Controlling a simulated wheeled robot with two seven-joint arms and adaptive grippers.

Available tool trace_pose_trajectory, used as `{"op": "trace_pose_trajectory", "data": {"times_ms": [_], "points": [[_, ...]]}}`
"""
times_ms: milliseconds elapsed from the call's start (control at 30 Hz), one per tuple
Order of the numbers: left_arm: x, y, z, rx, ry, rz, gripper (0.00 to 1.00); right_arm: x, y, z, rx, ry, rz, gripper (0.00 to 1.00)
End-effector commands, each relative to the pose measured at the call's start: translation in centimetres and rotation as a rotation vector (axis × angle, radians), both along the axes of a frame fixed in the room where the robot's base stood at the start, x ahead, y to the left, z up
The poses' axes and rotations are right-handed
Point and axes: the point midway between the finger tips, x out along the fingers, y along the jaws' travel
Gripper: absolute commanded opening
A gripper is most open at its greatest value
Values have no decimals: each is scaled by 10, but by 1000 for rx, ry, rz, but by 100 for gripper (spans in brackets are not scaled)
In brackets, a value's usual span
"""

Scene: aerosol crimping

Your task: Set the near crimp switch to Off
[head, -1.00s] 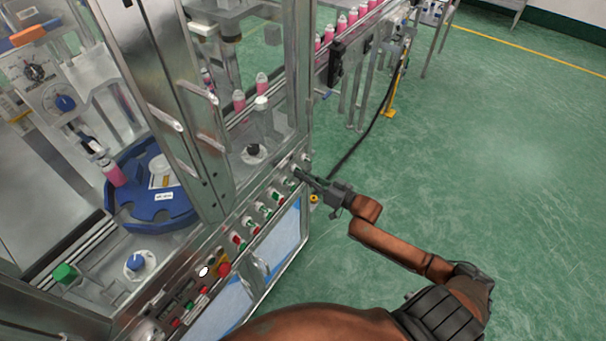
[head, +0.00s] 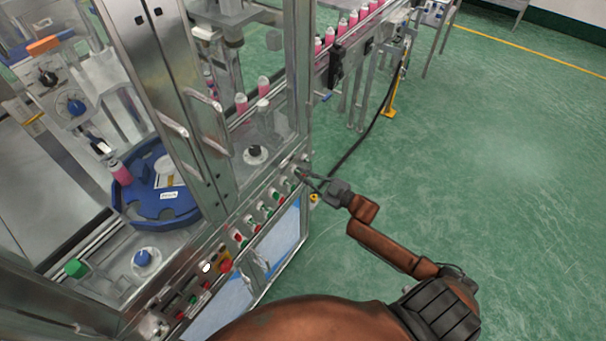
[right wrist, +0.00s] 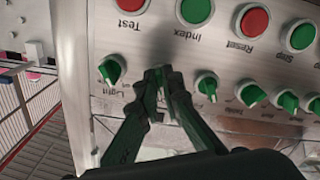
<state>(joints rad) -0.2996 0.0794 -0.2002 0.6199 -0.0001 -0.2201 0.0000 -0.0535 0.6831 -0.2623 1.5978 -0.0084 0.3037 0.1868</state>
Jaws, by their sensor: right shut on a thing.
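A row of green selector switches runs along the sloping front panel (head: 236,226) of the machine. In the right wrist view, my right gripper (right wrist: 166,76) is shut at this row, between the green switch labelled Light (right wrist: 112,69) and another green switch (right wrist: 206,86). The fingers close on a green switch that they mostly cover; its label and setting are hidden. In the head view, my right gripper (head: 304,176) reaches the far right end of the panel from the right. I cannot read which switch is the near crimp one. My left gripper is out of view.
Above the switches are push buttons, including a green Index button (right wrist: 196,10) and a red Reset button (right wrist: 255,21). A glass-walled cabinet with door handles (head: 212,122) rises behind the panel. Open green floor (head: 470,180) lies to the right.

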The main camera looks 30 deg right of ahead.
Motion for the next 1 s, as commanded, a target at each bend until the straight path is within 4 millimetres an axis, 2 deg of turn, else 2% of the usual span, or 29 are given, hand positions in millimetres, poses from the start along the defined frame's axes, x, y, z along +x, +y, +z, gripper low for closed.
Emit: {"op": "trace_pose_trajectory", "data": {"times_ms": [300, 767, 800, 1000], "points": [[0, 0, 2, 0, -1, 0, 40, 0, -1, 0, -81, -34, -1, 0], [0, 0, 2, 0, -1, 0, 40, 0, -1, 0, -93, -39, 0, 0], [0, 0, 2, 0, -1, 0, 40, 0, -1, 0, -93, -39, 0, 9], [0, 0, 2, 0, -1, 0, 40, 0, -1, 0, -92, -38, 0, 23]]}}
